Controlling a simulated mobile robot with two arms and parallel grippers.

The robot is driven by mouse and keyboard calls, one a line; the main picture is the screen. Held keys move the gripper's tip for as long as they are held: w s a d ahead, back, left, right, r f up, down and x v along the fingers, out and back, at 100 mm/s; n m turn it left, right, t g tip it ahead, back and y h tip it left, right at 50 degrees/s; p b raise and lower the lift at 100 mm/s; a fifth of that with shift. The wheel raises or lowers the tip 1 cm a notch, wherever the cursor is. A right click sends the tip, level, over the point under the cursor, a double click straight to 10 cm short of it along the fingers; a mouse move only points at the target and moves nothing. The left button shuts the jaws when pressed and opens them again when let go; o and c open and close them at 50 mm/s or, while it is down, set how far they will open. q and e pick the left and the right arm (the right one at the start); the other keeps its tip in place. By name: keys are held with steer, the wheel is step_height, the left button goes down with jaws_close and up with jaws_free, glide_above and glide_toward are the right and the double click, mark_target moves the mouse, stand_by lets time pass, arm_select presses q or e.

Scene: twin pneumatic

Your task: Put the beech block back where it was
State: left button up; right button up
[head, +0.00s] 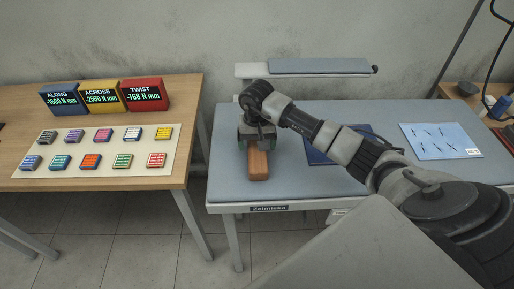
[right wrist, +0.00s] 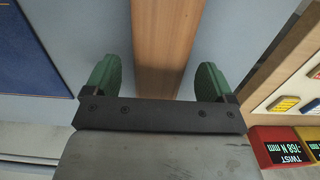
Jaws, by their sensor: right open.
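The beech block (head: 259,168) is a long reddish-brown wooden bar. In the head view it lies on the grey-blue padded table (head: 225,184), near the table's left front. My right gripper (head: 257,146) is over the far part of the block and hides it there. In the right wrist view the block (right wrist: 167,45) runs between the two green fingers of my right gripper (right wrist: 160,68). The fingers are open, with a visible gap on each side of the block. My left gripper is in neither view.
A dark blue flat item (head: 320,155) lies right of the block, partly behind my arm. A light blue sheet (head: 440,141) lies further right. On the left, a wooden table (head: 100,184) bears three coloured displays (head: 101,97) and several small coloured blocks. A raised padded shelf (head: 320,66) stands behind.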

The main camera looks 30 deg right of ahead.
step_height(320, 180, up, 10)
steer(key=b, duration=0.2)
steer(key=shift+f, duration=0.15)
